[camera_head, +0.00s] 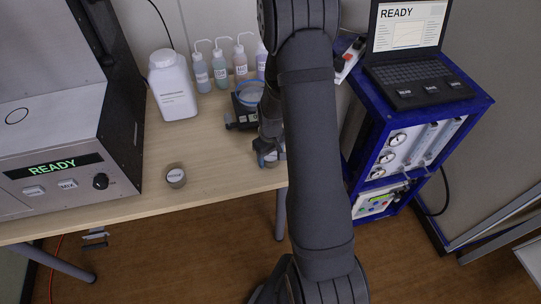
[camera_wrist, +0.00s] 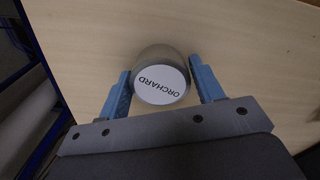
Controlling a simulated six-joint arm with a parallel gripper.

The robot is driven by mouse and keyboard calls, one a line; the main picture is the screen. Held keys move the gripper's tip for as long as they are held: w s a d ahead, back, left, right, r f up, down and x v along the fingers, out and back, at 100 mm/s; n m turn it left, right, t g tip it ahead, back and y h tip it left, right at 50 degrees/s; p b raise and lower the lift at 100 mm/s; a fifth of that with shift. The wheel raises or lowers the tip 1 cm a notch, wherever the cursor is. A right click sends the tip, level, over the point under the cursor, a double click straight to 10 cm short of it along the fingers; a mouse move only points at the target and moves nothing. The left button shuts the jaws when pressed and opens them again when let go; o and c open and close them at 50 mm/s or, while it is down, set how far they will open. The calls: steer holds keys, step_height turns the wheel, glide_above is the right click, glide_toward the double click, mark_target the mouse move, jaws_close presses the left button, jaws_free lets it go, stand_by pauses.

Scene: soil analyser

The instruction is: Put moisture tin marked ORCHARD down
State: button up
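The moisture tin marked ORCHARD (camera_wrist: 162,82) is a round metal tin with a white lid label, seen from above in the wrist view. My gripper (camera_wrist: 160,84) has its two blue fingers against opposite sides of the tin, with the tin between them. In the head view my gripper (camera_head: 268,158) points down near the table's front edge, right of the middle, and the tin cannot be made out clearly there. Whether the tin's base touches the wooden table (camera_head: 225,165) cannot be told.
Another labelled tin (camera_head: 175,175) stands on the table to the left, beside the analyser (camera_head: 70,165). A balance-like device (camera_head: 243,110) is just behind my gripper. A white jug (camera_head: 172,88) and several wash bottles (camera_head: 220,68) stand at the back. A blue rack (camera_head: 400,130) stands right.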

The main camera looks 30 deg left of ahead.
mark_target(271, 156)
steer(key=shift+o, duration=1.1)
step_height(271, 156, up, 12)
steer(key=shift+r, duration=0.2)
steer(key=shift+f, duration=0.1)
step_height(271, 156, down, 12)
steer(key=shift+f, duration=0.15)
steer(key=shift+r, duration=1.4)
